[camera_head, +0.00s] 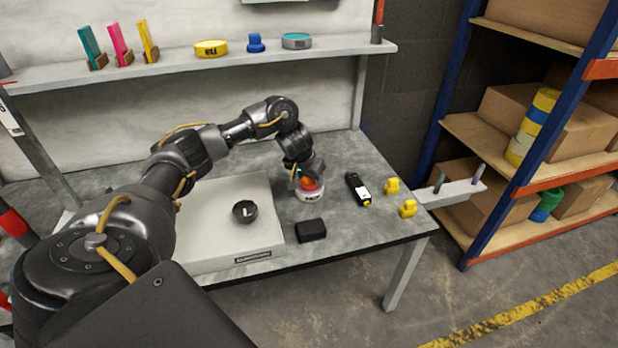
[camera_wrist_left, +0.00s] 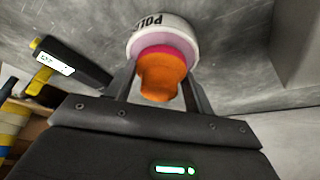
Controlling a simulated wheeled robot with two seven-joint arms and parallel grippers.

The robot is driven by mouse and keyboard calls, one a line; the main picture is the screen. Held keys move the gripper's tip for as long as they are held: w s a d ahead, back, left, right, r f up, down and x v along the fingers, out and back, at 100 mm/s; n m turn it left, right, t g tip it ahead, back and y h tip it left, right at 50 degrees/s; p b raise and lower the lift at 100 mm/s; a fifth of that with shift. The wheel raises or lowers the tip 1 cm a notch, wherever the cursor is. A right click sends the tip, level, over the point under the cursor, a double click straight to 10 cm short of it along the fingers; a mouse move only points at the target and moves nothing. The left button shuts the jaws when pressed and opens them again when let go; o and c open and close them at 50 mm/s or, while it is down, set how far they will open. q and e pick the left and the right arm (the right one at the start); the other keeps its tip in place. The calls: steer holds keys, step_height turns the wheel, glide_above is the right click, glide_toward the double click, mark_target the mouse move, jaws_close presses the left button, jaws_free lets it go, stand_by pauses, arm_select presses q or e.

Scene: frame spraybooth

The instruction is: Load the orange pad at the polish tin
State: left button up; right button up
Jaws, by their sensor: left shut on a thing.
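The orange pad (camera_wrist_left: 162,80) is held between the fingers of my left gripper (camera_wrist_left: 160,88), which is shut on it. It also shows in the head view (camera_head: 308,184). The polish tin (camera_wrist_left: 166,28) is white with dark lettering and a pink top face. In the head view the polish tin (camera_head: 309,194) stands on the grey bench, directly under the pad. The pad is at the tin's pink face; I cannot tell whether they touch. My left gripper (camera_head: 305,178) comes down from above. My right gripper is not in view.
A white box (camera_head: 205,215) with a black round cup (camera_head: 244,211) on it lies left of the tin. A black block (camera_head: 311,230) is in front. A black tool (camera_head: 358,189) and two yellow pieces (camera_head: 392,186) lie to the right. A shelf (camera_head: 180,73) runs behind.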

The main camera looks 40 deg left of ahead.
arm_select(q)
steer(key=shift+s+f+p, duration=0.1)
steer(key=shift+p, duration=0.3)
stand_by(1.4)
step_height(320, 180, up, 7)
steer(key=p, duration=1)
stand_by(0.5)
stand_by(0.4)
